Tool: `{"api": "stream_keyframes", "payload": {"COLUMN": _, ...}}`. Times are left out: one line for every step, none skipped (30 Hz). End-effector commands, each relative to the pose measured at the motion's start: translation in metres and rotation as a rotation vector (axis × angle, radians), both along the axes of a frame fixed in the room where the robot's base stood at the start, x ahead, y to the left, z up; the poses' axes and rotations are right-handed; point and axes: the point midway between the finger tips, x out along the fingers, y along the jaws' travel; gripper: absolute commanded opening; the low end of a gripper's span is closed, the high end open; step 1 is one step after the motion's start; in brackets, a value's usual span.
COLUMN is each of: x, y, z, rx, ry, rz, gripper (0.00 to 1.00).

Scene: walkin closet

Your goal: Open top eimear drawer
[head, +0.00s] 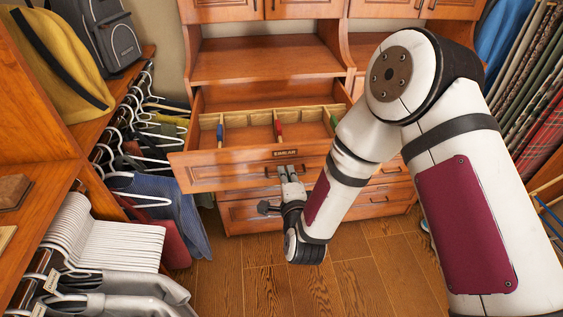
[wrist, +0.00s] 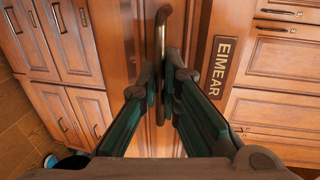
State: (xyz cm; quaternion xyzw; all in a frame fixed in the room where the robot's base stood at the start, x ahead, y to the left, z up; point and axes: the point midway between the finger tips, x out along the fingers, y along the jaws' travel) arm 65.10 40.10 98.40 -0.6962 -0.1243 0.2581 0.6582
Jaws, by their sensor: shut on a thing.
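The top Eimear drawer (head: 230,170) is pulled well out of the wooden cabinet in the head view. Its inside shows, with a light divided organizer (head: 248,123) and several small items with blue, red and green parts. A dark EIMEAR label (head: 285,153) is on its front, and the label also shows in the wrist view (wrist: 221,67). The drawer's metal handle (wrist: 159,40) runs between the fingers in the wrist view. My gripper (head: 290,180) is at the drawer front, and its green-padded fingers (wrist: 162,88) are shut on the handle.
More closed drawers (head: 250,214) are below the open one. At the left, hanging clothes (head: 180,205) and white hangers (head: 105,245) stand close to the drawer's left side. Wooden floor (head: 350,270) in front is clear.

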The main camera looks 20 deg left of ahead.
Motion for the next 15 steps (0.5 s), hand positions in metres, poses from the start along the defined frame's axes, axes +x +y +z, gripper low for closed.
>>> {"api": "stream_keyframes", "payload": {"x": -0.007, "y": -0.004, "z": 0.000, "rx": -0.002, "ry": 0.003, "rz": -0.002, "gripper": 0.00}}
{"api": "stream_keyframes", "payload": {"x": -0.009, "y": -0.005, "z": 0.000, "rx": -0.002, "ry": 0.003, "rz": -0.002, "gripper": 0.00}}
{"api": "stream_keyframes", "payload": {"x": -0.011, "y": -0.007, "z": 0.000, "rx": -0.002, "ry": 0.002, "rz": -0.002, "gripper": 0.00}}
{"api": "stream_keyframes", "payload": {"x": -0.013, "y": -0.008, "z": 0.000, "rx": -0.001, "ry": 0.001, "rz": -0.002, "gripper": 0.00}}
{"api": "stream_keyframes", "payload": {"x": -0.014, "y": -0.009, "z": 0.000, "rx": -0.001, "ry": 0.001, "rz": -0.002, "gripper": 0.00}}
{"api": "stream_keyframes", "payload": {"x": -0.016, "y": -0.010, "z": 0.000, "rx": -0.001, "ry": 0.002, "rz": -0.001, "gripper": 0.00}}
{"api": "stream_keyframes", "payload": {"x": -0.017, "y": -0.011, "z": 0.000, "rx": -0.001, "ry": 0.002, "rz": -0.001, "gripper": 0.00}}
{"api": "stream_keyframes", "payload": {"x": -0.017, "y": -0.011, "z": 0.000, "rx": -0.001, "ry": 0.002, "rz": -0.001, "gripper": 0.00}}
{"api": "stream_keyframes", "payload": {"x": -0.018, "y": -0.012, "z": 0.000, "rx": -0.001, "ry": 0.001, "rz": -0.001, "gripper": 0.00}}
{"api": "stream_keyframes", "payload": {"x": -0.018, "y": -0.012, "z": -0.001, "rx": -0.001, "ry": 0.001, "rz": -0.001, "gripper": 0.00}}
{"api": "stream_keyframes", "payload": {"x": -0.018, "y": -0.012, "z": -0.001, "rx": -0.001, "ry": 0.001, "rz": -0.001, "gripper": 0.00}}
{"api": "stream_keyframes", "payload": {"x": -0.018, "y": -0.012, "z": -0.001, "rx": -0.001, "ry": 0.001, "rz": -0.001, "gripper": 0.00}}
{"api": "stream_keyframes", "payload": {"x": -0.018, "y": -0.012, "z": -0.001, "rx": -0.001, "ry": 0.001, "rz": -0.001, "gripper": 0.00}}
{"api": "stream_keyframes", "payload": {"x": -0.018, "y": -0.012, "z": -0.001, "rx": -0.001, "ry": 0.001, "rz": -0.001, "gripper": 0.00}}
{"api": "stream_keyframes", "payload": {"x": -0.018, "y": -0.012, "z": -0.001, "rx": -0.001, "ry": 0.001, "rz": -0.001, "gripper": 0.00}}
